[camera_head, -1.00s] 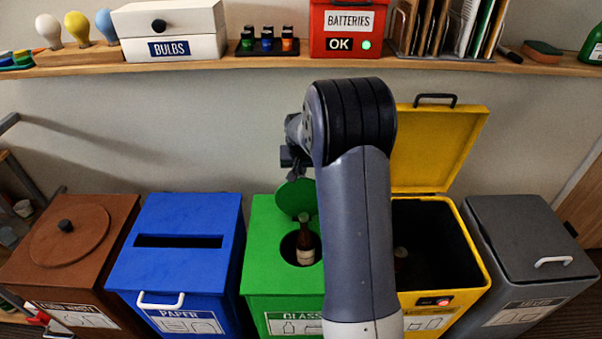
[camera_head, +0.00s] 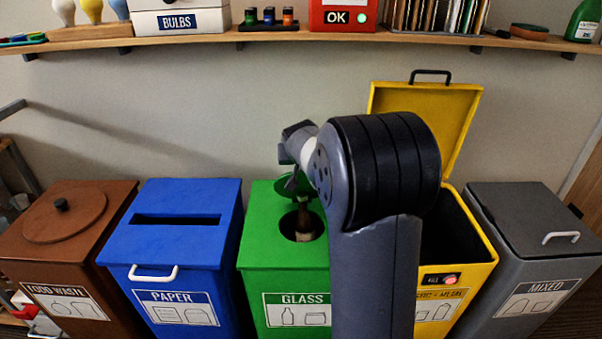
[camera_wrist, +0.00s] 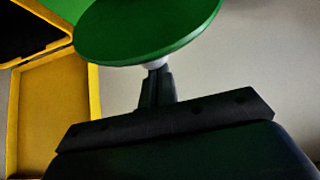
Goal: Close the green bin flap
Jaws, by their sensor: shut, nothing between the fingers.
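The green bin (camera_head: 262,225), labelled GLASS, stands in the middle of the row. Its round green flap (camera_head: 284,187) is raised at the back of the round opening, partly hidden by my gripper. A brown bottle with a pale label (camera_head: 303,222) sits in the opening. My gripper (camera_head: 291,185) is shut and empty, at the flap. In the wrist view the flap (camera_wrist: 145,25) is a large green disc at the top. My gripper (camera_wrist: 156,66) meets or nearly meets its edge there; contact is unclear.
A blue PAPER bin (camera_head: 170,250) stands left and a yellow bin (camera_head: 480,250) with its lid (camera_head: 425,125) up stands right, partly behind my arm. Brown (camera_head: 100,245) and grey (camera_head: 520,225) bins stand at the ends. A loaded shelf (camera_head: 200,40) runs above.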

